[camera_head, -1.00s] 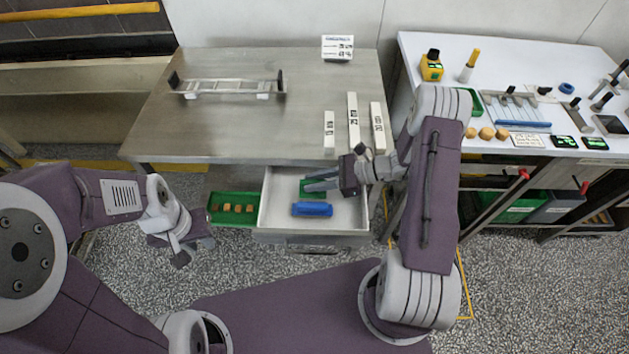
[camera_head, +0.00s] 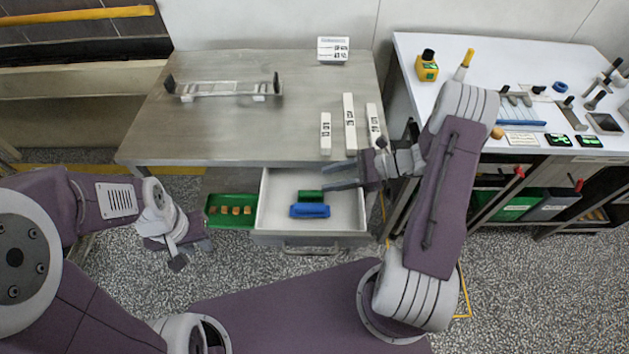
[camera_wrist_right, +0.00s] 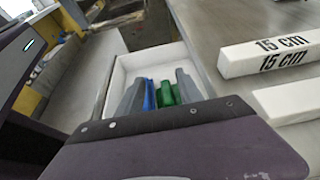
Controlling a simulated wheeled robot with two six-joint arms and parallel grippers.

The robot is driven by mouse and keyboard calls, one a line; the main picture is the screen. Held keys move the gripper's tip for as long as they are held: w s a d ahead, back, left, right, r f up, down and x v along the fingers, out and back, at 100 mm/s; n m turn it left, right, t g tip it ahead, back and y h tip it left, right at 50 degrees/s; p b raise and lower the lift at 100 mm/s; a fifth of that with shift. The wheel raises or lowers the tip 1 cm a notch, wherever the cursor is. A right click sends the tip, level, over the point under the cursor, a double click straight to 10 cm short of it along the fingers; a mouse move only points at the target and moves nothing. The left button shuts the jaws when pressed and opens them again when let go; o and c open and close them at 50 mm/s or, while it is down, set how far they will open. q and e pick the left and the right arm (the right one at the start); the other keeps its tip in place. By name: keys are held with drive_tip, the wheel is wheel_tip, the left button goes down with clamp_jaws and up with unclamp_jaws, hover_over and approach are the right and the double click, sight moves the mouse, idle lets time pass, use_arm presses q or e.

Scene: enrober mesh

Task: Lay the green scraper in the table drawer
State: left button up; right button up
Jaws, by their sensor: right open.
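The green scraper (camera_head: 310,196) lies in the open white table drawer (camera_head: 346,221), behind a blue scraper-like piece (camera_head: 310,211). My right gripper (camera_head: 324,178) is open, with its fingers over the back of the drawer and nothing held in the head view. In the right wrist view the green scraper (camera_wrist_right: 166,95) shows between the open fingers of my right gripper (camera_wrist_right: 159,92), beside the blue piece (camera_wrist_right: 149,97). Whether the fingers are above it or level with it is hard to tell. My left gripper (camera_head: 190,256) hangs low, left of the drawer; its jaws are unclear.
A green tray (camera_head: 232,222) with several small tan blocks is left of the drawer. The metal table (camera_head: 215,125) carries a rack (camera_head: 225,88) and white length bars (camera_head: 349,122). A white bench (camera_head: 450,52) with tools stands right.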

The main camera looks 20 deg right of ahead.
drive_tip(key=v, duration=0.6)
drive_tip(key=s+a+n+g+h, duration=0.1)
drive_tip(key=s+n+h, duration=0.4)
drive_tip(key=n, duration=0.5)
drive_tip(key=s+a+r+n+g+h, duration=0.1)
drive_tip(key=s+a+n+h, duration=0.3)
drive_tip(key=n+h, duration=0.3)
drive_tip(key=s+n, duration=0.1)
drive_tip(key=n, duration=0.3)
drive_tip(key=shift+s+r+g+h, duration=0.3)
drive_tip(key=shift+h, duration=0.1)
drive_tip(key=shift+a, duration=0.1)
